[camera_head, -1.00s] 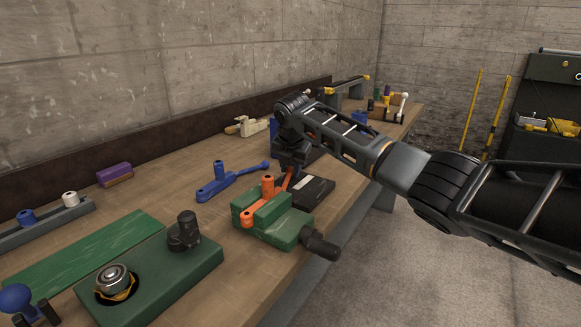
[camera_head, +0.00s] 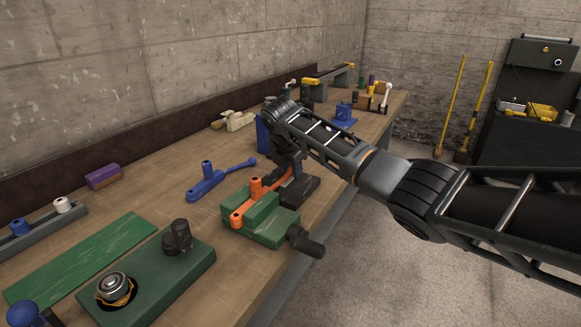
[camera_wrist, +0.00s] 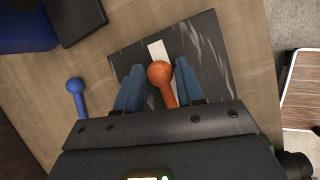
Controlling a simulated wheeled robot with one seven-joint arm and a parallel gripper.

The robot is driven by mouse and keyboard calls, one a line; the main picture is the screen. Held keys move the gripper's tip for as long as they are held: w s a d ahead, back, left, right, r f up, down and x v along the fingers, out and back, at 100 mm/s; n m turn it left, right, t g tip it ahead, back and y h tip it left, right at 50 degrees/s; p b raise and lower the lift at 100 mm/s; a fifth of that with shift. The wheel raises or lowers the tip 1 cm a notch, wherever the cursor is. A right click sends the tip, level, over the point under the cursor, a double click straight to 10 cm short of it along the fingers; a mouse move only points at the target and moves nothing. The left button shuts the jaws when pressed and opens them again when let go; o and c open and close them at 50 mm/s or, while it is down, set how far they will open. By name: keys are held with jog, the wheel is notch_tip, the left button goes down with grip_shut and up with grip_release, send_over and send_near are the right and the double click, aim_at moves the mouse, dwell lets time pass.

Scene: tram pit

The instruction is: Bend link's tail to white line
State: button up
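The orange link (camera_head: 243,213) is clamped in the green vise (camera_head: 262,225) on the bench. Its tail reaches over a dark plate (camera_head: 300,190). In the wrist view the tail ends in an orange ball (camera_wrist: 160,72), which overlaps the lower visible part of the white line (camera_wrist: 156,50) on the plate. My gripper (camera_wrist: 160,80) is open, with one finger on each side of the tail. In the head view my gripper (camera_head: 290,168) hides part of the tail and the line.
A blue link (camera_head: 208,184) lies left of the vise. The vise's black handle (camera_head: 306,241) sticks out at the bench's front edge. A green block with a bearing (camera_head: 115,287) stands nearer. Behind my gripper are a blue object (camera_head: 263,133) and a cream clamp (camera_head: 236,120).

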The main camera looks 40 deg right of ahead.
jog(key=o, duration=0.3)
jog(key=v, duration=0.7)
jog(key=shift+r, duration=0.4)
jog(key=shift+s+f+b, duration=0.1)
jog(key=shift+b, duration=0.2)
